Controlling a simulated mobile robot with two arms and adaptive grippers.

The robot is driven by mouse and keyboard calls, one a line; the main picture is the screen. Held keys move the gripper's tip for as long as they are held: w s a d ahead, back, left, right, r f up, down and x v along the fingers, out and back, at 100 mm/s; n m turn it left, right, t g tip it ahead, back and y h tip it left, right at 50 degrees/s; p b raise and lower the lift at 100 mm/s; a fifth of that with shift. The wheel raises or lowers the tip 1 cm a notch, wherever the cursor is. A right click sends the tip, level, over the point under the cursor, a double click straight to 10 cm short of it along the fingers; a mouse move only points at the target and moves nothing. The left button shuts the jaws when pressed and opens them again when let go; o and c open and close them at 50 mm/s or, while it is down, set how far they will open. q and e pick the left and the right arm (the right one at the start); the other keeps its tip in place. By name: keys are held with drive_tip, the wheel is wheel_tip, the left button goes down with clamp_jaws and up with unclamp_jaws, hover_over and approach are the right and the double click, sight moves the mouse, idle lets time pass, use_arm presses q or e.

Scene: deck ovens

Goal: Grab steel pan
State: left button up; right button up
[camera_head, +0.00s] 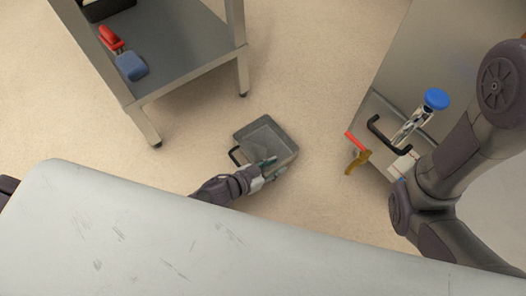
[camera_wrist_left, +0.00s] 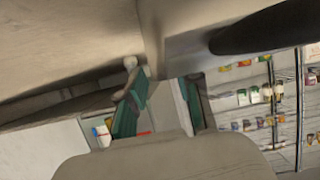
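The steel pan (camera_head: 268,137) is a grey rectangular pan with a black handle (camera_head: 235,156) on its left side. It shows in the middle of the head view, beyond the pale surface's edge. My left gripper (camera_head: 273,167) is at the pan's near side, its green fingers around the wall there. In the left wrist view the green fingers (camera_wrist_left: 162,108) have a pale surface between them, and large grey-beige faces fill the upper left.
A pale scratched surface (camera_head: 120,225) fills the bottom. A steel trolley (camera_head: 190,50) stands at upper left with a red-and-blue item (camera_head: 125,58) on it. A steel unit (camera_head: 400,60) is at the right. Shelves with goods (camera_wrist_left: 250,100) show in the wrist view. Floor is clear between.

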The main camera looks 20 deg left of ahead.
use_arm(q)
drive_tip(key=b+x, duration=0.1)
drive_tip(key=x, duration=0.1)
drive_tip(key=shift+w+d+f, duration=0.15)
drive_tip(key=shift+w+f, duration=0.1)
drive_tip(key=shift+w, duration=0.05)
clamp_jaws()
drive_tip(key=shift+r, duration=0.1)
